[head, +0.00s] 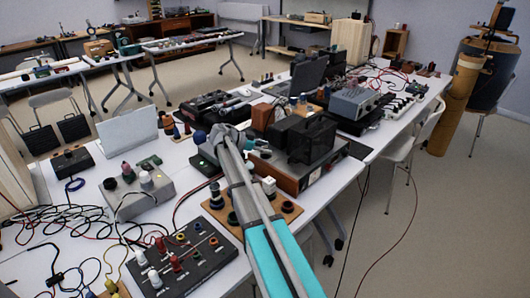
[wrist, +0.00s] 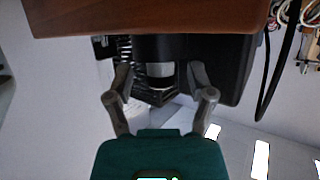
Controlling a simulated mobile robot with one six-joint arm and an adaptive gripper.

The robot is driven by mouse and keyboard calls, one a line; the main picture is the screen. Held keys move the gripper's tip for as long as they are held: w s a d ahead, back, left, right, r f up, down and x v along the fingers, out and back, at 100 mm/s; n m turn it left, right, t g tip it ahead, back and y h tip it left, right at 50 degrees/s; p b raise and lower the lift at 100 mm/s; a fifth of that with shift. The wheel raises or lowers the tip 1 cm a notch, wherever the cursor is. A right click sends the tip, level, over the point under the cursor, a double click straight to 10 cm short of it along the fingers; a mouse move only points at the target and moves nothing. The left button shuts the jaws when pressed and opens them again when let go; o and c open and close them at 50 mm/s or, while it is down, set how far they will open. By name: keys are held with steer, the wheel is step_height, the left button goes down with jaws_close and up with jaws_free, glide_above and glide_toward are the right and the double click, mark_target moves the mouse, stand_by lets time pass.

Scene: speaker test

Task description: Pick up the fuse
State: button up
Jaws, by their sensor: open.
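I cannot clearly make out the fuse in either view. My gripper (wrist: 161,78) is open in the wrist view, with its two grey fingers spread apart. A small cylinder with a pale grey-white band (wrist: 160,70) shows between the fingertips, dark above and below the band. I cannot tell whether it is the fuse, or whether the fingers touch it. In the head view my arm reaches over the crowded table, and its far end, near a dark blue ball (head: 199,136), is too small to read.
The white table (head: 88,188) is crowded. A black panel with knobs (head: 184,262) is at the front, and a wood-sided device (head: 288,172) stands right of my arm. Loose cables (head: 45,232) lie at left. In the wrist view, a brown wooden block (wrist: 145,16) spans the top.

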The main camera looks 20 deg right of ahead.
mark_target(266, 146)
jaws_close()
stand_by(0.3)
steer(key=shift+r, duration=0.15)
step_height(266, 146, up, 3)
steer(key=p, duration=0.3)
steer(key=s+a+r+p, duration=0.2)
steer(key=s+r+p, duration=0.7)
steer(key=s, duration=0.5)
steer(key=shift+r+p, duration=0.35)
steer(key=shift+p, duration=0.15)
steer(key=shift+a, duration=0.1)
